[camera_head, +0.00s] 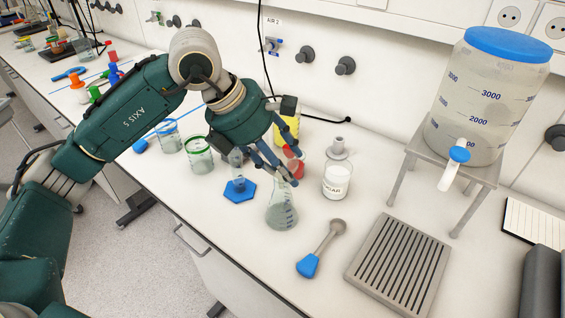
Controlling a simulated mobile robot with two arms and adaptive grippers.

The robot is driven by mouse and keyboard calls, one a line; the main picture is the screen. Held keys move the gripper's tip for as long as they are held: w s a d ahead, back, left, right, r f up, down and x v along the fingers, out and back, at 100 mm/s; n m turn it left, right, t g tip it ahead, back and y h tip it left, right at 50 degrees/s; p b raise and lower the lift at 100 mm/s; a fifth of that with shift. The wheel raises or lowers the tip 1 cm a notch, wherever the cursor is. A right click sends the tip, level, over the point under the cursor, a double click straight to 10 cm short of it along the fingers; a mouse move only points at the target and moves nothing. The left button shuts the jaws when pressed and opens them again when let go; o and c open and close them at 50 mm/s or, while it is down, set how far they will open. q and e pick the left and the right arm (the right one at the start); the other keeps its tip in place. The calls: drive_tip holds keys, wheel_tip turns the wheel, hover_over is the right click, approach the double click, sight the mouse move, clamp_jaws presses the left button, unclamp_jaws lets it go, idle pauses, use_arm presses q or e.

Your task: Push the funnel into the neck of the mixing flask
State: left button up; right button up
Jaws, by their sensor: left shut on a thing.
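The mixing flask (281,216) is a clear conical flask with pale content, upright on the bench. My left gripper (290,176) is just above and behind its neck, fingers pointing down. It is shut on a red thing (293,166), which I take for the funnel. The fingers cover much of it. Its lower end is close to the flask's mouth; I cannot tell whether it is inside the neck. My right gripper is not in view.
The sugar jar (336,182) stands close right of the flask, with a grey inverted-funnel-shaped piece (338,150) behind. A blue hexagonal base (239,192) is at left. A blue-ended scoop (309,264) and slotted grey tray (402,266) lie in front.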

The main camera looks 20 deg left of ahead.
use_arm(q)
drive_tip(key=shift+s+f, duration=0.1)
drive_tip(key=shift+f, duration=0.1)
drive_tip(key=o, duration=1.1)
drive_tip(key=shift+c, duration=0.2)
drive_tip(key=shift+o, duration=0.2)
drive_tip(key=shift+d, duration=0.1)
